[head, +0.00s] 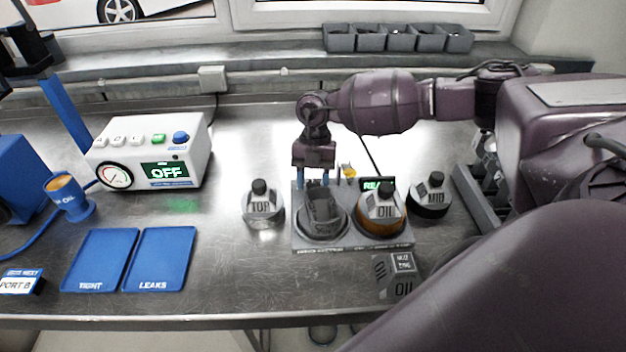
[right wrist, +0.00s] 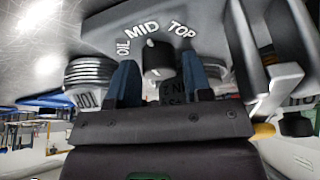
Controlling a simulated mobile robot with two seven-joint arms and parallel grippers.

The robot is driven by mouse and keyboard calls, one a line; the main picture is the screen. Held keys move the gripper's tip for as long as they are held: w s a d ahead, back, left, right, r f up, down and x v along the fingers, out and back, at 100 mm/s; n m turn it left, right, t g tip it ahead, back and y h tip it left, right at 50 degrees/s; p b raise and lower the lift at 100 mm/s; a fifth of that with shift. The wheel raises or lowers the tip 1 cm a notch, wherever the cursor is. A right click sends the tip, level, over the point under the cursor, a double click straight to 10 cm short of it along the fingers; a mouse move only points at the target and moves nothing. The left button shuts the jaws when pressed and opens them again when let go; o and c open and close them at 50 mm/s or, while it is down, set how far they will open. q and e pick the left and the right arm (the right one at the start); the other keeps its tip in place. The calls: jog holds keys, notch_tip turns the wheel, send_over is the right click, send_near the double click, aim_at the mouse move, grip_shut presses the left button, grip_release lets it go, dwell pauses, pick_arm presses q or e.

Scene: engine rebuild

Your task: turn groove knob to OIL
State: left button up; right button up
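The groove knob (right wrist: 158,62) is a dark round knob with a white mark, seen in the right wrist view. Around it a grey surface carries the words OIL (right wrist: 123,48), MID (right wrist: 142,28) and TOP (right wrist: 181,29). The white mark sits nearest the word MID. My right gripper (right wrist: 158,78) has its two blue fingers on either side of the knob, with narrow gaps showing, so it looks open around it. In the head view my right gripper (head: 318,180) points down at the back of a grey fixture (head: 318,243); the knob is not distinguishable there. My left gripper is not in view.
A grey block (head: 397,274) lies in front. Left are blue trays (head: 101,260) and a white box reading OFF (head: 150,150).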

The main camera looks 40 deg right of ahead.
jog(key=c, duration=0.6)
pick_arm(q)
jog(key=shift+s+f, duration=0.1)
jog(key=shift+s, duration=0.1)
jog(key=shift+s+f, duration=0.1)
pick_arm(e)
jog(key=shift+n, duration=0.4)
jog(key=n+h, duration=0.1)
jog(key=n, duration=0.2)
jog(key=shift+a+g, duration=0.1)
jog(key=shift+g, duration=0.2)
jog(key=n+h+b, duration=0.1)
jog(key=n+h, duration=0.1)
jog(key=n, duration=0.2)
jog(key=shift+g, duration=0.3)
jog(key=shift+n+h, duration=0.5)
jog(key=shift+n, duration=1)
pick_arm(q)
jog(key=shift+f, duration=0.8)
pick_arm(e)
jog(key=shift+a, duration=0.1)
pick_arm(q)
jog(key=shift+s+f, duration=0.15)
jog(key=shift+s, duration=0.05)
